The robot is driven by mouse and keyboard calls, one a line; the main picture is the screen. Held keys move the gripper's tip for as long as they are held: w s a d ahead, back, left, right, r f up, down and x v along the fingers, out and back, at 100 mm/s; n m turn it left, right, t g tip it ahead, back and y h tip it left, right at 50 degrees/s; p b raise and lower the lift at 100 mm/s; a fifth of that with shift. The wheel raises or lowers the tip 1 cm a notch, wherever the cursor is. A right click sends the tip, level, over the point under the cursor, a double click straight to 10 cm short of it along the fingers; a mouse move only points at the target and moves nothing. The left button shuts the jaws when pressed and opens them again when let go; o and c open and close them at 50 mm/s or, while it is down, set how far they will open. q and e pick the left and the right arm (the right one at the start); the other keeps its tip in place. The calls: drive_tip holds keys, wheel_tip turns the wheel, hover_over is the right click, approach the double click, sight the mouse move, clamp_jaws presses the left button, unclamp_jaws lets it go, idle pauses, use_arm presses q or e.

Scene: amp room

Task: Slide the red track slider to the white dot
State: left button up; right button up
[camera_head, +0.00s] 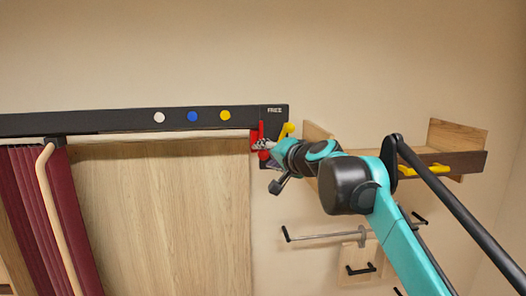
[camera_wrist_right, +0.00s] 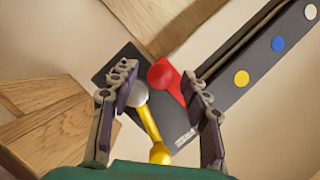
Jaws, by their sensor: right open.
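The red track slider (camera_head: 257,136) sits at the right end of the dark track (camera_head: 90,122), right of the yellow dot. The white dot (camera_head: 160,117) is on the track further left, with blue and yellow dots between. In the right wrist view the red slider (camera_wrist_right: 168,80) has a round knob and lies between the fingers of my right gripper (camera_wrist_right: 162,98), nearer the right finger. My right gripper (camera_head: 265,148) is open at the slider; I cannot tell whether a finger touches it. My left gripper is not in view.
A yellow lever (camera_wrist_right: 150,125) with a silver pivot is close beside the slider, also between the fingers. A wooden panel (camera_head: 165,200) hangs below the track. A maroon curtain (camera_head: 80,215) is at left, a wooden shelf (camera_head: 440,160) at right.

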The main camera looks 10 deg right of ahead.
drive_tip(key=shift+x, duration=1.2)
drive_tip(key=shift+s, duration=0.1)
drive_tip(key=shift+c, duration=0.4)
clamp_jaws()
